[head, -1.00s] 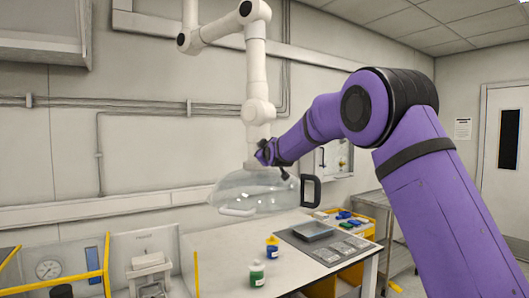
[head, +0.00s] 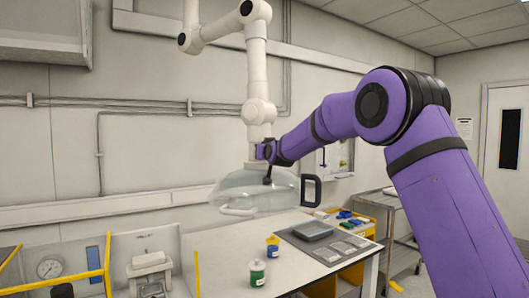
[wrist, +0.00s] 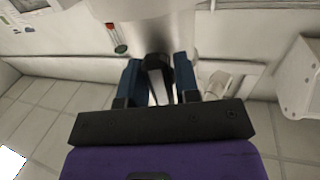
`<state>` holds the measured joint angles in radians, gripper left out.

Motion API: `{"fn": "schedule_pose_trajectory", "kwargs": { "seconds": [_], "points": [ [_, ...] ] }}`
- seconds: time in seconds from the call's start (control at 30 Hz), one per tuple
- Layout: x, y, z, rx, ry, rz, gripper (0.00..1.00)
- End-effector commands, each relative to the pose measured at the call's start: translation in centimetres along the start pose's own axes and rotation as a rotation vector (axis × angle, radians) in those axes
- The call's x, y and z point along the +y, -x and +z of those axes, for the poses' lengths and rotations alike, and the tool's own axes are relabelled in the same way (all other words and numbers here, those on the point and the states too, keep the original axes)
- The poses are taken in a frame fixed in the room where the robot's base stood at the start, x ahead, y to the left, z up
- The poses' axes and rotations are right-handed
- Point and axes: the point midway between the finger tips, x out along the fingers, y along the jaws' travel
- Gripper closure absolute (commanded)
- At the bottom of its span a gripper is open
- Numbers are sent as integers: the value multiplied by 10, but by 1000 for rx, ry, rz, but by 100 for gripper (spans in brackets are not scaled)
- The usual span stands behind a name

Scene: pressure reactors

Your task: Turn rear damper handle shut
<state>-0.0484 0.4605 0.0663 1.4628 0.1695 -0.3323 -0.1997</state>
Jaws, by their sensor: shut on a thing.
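The white jointed extraction arm (head: 256,70) hangs down to a clear dome hood (head: 245,192). My gripper (head: 266,151) is at the arm's lower tube, just above the hood. In the wrist view my gripper (wrist: 158,75) has its blue fingers on either side of a dark damper handle (wrist: 157,66), next to the pale tube (wrist: 165,25). It is shut on this handle. In the head view my gripper and wrist largely cover the handle. A red and green marked strip (wrist: 116,38) shows left of the handle in the wrist view.
The hood has a black loop handle (head: 311,191) at its right and a pale one (head: 238,212) at its front. A metal cart (head: 393,230) stands at right.

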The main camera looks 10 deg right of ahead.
Motion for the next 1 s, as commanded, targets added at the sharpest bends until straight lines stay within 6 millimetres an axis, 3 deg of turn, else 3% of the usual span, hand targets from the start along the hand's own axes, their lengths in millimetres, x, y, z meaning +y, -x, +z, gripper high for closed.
{"fn": "schedule_pose_trajectory", "kwargs": {
  "seconds": [0.53, 0.57, 0.63, 1.0],
  "points": [
    [0, 0, 0, 0, -28, 0, 94],
    [0, 0, 0, 0, -28, 0, 68],
    [0, 0, 0, 0, -27, 0, 53],
    [0, 4, -1, 1, -26, 0, 53]
  ]
}}
